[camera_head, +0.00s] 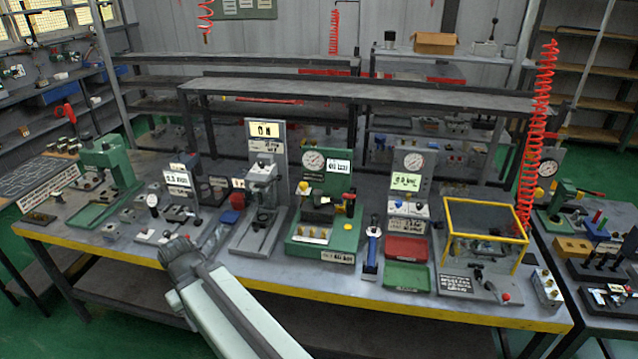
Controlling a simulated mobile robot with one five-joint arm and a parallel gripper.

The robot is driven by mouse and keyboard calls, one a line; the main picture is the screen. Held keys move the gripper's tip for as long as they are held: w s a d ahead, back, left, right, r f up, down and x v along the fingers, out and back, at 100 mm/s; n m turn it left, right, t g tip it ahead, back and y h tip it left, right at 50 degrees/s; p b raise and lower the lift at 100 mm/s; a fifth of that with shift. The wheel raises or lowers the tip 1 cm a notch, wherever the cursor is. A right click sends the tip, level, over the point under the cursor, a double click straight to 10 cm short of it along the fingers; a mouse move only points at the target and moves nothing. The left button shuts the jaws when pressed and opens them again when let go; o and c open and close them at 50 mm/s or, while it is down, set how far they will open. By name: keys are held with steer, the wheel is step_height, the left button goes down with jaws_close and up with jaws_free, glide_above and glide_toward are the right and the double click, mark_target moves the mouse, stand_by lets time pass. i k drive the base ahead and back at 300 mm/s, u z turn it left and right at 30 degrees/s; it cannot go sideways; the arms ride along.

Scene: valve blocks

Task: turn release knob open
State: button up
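My gripper (178,246) is at the end of my pale arm, over the front edge of the workbench (350,285), left of the middle. It looks dark and small, and I cannot see whether its fingers are apart. I cannot tell which part is the release knob. A green station (325,225) with a round gauge stands right of my gripper, with a yellow knob (303,187) at its upper left and a red part (349,196) at its right. A small red knob (505,297) is at the front of the yellow-framed fixture (482,207). My gripper is apart from all of these.
A grey press stand (266,195), a grey gauge stand (408,185) and a green press (108,165) stand on the bench. Red (405,248) and green trays (407,275) lie at centre right. A coiled red hose (537,130) hangs at the right.

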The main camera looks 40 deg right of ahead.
mark_target(303, 186)
steer(key=z, duration=0.15)
steer(key=i, duration=1)
steer(key=u, duration=0.1)
